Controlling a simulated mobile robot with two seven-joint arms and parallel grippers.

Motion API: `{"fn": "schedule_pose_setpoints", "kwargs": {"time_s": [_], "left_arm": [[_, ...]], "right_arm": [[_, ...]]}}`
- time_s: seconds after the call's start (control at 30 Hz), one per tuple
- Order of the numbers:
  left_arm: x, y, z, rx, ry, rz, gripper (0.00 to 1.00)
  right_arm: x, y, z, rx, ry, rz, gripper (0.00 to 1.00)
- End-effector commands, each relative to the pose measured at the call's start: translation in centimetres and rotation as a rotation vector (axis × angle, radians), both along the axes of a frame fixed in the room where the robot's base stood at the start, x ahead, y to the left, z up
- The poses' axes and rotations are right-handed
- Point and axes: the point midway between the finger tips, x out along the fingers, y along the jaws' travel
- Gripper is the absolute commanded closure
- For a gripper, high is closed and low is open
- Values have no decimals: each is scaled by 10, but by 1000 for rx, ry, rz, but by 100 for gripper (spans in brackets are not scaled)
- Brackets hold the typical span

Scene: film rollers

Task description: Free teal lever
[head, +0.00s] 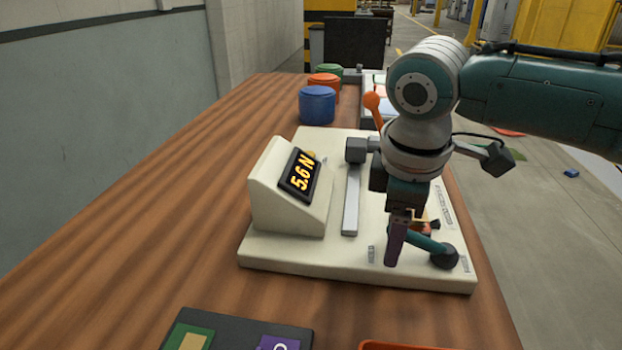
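The teal lever (427,243) is a short bar on the right front part of a cream machine base (320,265). Its right end meets a dark round knob or pivot (446,258). My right gripper (396,257) points down at the lever's left end and hides that end. Its fingers overlap in this view, so I cannot tell whether they are open, shut or touching the lever. My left gripper is not in view. A display (300,175) on the machine reads 5.6 N.
Blue (317,104), orange (323,82) and green (329,71) round containers stand at the back. A dark tray (240,330) and an orange edge (400,346) lie in front. The table's left side is clear.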

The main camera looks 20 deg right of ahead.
Motion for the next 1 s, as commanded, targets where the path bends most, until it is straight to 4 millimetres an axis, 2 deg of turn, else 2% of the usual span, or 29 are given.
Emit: {"fn": "schedule_pose_setpoints", "kwargs": {"time_s": [0.1,0.67,1.0], "left_arm": [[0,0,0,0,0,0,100],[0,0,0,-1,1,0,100],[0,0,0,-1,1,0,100]], "right_arm": [[0,0,0,0,0,0,35],[0,0,0,0,0,0,98],[0,0,1,0,0,0,100]]}}
